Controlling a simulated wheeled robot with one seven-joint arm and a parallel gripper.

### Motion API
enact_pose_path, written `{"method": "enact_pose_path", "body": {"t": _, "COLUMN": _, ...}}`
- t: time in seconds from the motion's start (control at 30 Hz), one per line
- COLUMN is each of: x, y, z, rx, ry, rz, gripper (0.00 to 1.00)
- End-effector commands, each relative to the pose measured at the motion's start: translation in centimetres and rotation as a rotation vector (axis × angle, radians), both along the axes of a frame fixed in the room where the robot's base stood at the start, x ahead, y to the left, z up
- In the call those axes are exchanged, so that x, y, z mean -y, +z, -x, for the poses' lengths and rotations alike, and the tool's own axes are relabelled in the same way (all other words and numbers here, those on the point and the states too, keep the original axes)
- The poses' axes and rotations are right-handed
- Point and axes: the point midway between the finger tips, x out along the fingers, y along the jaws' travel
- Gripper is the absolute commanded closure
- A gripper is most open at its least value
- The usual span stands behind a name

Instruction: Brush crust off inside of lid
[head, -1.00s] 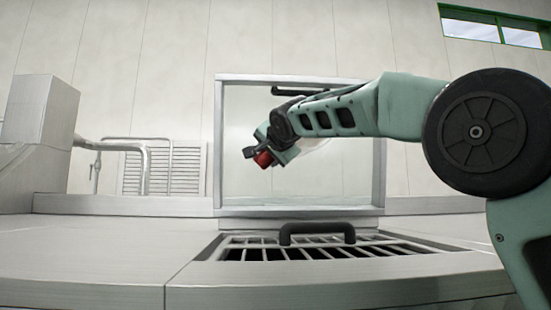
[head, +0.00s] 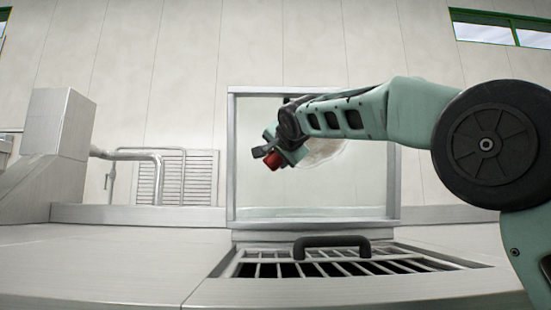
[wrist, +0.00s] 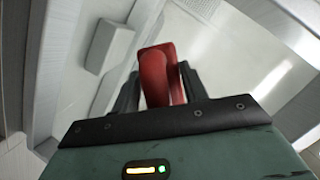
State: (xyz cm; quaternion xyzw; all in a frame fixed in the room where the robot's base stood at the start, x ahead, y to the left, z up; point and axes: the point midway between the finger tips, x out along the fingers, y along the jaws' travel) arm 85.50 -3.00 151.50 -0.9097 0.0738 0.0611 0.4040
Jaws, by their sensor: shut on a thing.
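The lid (head: 312,91) stands upright and open behind the grate, a clear panel in a pale metal frame. A beige crust patch (head: 325,150) shows on its panel, partly hidden behind my arm. My gripper (head: 268,156) is in front of the panel's left half, left of the patch. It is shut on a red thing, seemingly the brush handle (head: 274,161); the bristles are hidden. In the wrist view the red handle (wrist: 157,80) sits between the dark fingers of my gripper (wrist: 160,85). I cannot tell whether the brush touches the panel.
A dark grate (head: 270,269) with a black handle (head: 332,243) lies in the counter below the lid. The steel counter (head: 110,262) is clear to the left. A metal housing (head: 58,122), a bent pipe (head: 140,156) and a louvred panel (head: 188,175) stand at the back left.

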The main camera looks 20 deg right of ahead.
Motion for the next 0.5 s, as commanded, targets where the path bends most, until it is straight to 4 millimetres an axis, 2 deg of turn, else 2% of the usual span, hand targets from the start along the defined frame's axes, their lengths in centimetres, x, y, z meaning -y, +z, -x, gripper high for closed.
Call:
{"method": "enact_pose_path", "body": {"t": 0.2, "x": 2.0, "y": 0.1, "z": 0.4, "rx": 0.003, "ry": -0.004, "rz": -0.001, "gripper": 0.81}}
{"method": "enact_pose_path", "body": {"t": 0.5, "x": 3.3, "y": 0.0, "z": 0.6, "rx": 0.001, "ry": -0.006, "rz": 0.001, "gripper": 0.81}}
